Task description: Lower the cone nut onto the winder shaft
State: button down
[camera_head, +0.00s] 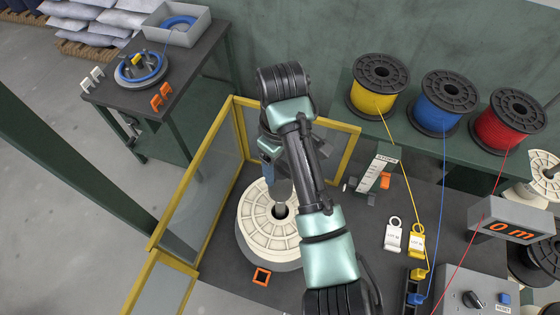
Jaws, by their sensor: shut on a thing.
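A large cream spool (257,236) lies flat on the dark bench inside the yellow-framed guard. Its dark centre hole (281,213) shows; I cannot clearly make out the winder shaft in it. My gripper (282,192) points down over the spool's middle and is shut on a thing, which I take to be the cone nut. A grey form at the gripper's tip is seen just above the hole, but I cannot tell the nut from the fingers, nor whether it touches the shaft. My forearm covers the spool's right side.
The yellow-framed clear guard (237,125) stands left of and behind the spool. Yellow (381,85), blue (446,102) and red (509,120) wire spools stand on a rear shelf, wires running forward. An orange square (262,277) lies in front.

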jog(key=shift+f+b, duration=1.8)
jog(key=shift+f, duration=0.35)
jog(key=shift+f+b, duration=0.6)
jog(key=shift+f, duration=1.1)
jog(key=shift+f+b, duration=0.75)
jog(key=shift+f, duration=1.1)
